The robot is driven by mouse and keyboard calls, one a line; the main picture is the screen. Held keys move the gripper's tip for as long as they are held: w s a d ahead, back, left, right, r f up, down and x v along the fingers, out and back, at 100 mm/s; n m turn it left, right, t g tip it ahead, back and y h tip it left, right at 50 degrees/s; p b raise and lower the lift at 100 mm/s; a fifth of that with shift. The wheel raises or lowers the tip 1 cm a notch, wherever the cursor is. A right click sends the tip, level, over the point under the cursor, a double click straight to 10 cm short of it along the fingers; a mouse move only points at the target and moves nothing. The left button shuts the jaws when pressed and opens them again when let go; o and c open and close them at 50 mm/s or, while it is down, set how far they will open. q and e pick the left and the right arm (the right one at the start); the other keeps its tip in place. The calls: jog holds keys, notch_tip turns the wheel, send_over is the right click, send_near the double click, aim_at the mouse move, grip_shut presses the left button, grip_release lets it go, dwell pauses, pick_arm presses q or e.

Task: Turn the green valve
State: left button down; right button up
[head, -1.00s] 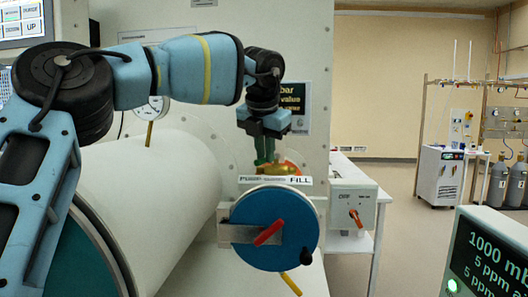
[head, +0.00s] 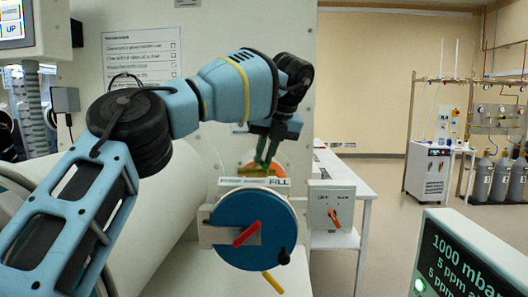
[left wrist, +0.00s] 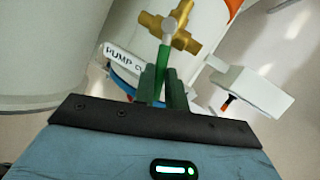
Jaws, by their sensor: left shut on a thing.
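The green valve's handle (left wrist: 162,70) is a thin green lever on a brass valve body (left wrist: 170,28) in the left wrist view. My left gripper (left wrist: 163,85) is shut on the lever, with one finger on each side. In the head view my left gripper (head: 266,148) reaches down, tilted, to the valve above the round blue door (head: 250,222). The brass body (head: 254,168) shows there just behind a white label strip reading "FILL" at its right end. The fingers hide much of the lever in the head view. My right gripper is not in view.
The blue door has a red handle (head: 246,235) and a yellow lever (head: 273,283) below. A grey box with an orange knob (head: 333,217) stands close to the right. A screen (head: 470,255) fills the lower right corner. Open floor lies beyond.

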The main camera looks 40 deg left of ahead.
pick_arm(q)
jog(key=shift+w+d+n, duration=0.1)
jog(key=shift+w+n, duration=0.05)
jog(key=shift+n, duration=0.15)
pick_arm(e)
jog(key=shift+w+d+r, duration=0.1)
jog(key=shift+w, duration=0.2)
pick_arm(q)
jog(key=c, duration=1.4)
grip_release()
jog(key=shift+c, duration=0.2)
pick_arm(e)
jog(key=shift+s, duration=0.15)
